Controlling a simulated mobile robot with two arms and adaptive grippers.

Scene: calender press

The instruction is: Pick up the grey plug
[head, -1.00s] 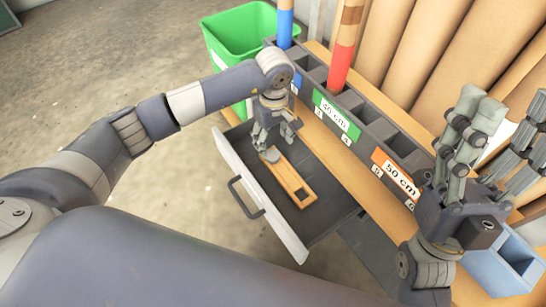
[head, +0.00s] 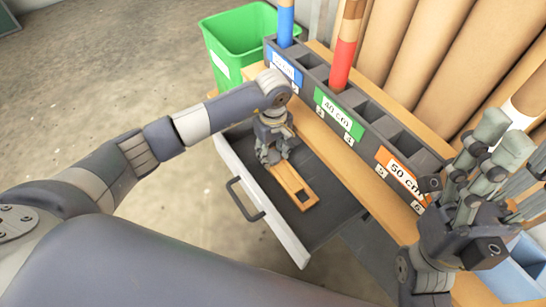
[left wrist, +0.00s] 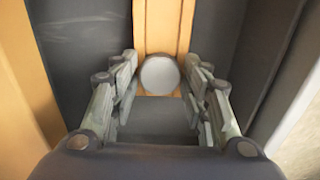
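The grey plug (left wrist: 159,75) is a round, pale grey disc on the wooden strip (head: 292,185) in the open drawer (head: 335,205). My left gripper (head: 270,157) reaches down into the drawer over the strip's far end and hides the plug in the head view. In the left wrist view its fingers (left wrist: 160,82) stand apart, one side left and one right of the plug, with a narrow gap at each side. My right gripper (head: 500,150) is raised at the right with its fingers apart and nothing between them.
A dark sorting rack (head: 375,128) with numbered slots and length labels runs along the wooden bench (head: 335,150) behind the drawer. Red and blue tubes stand in it. A green bin (head: 240,45) is at the back left. Tall brown rolls (head: 450,60) stand behind. A blue tray (head: 520,265) is at the right.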

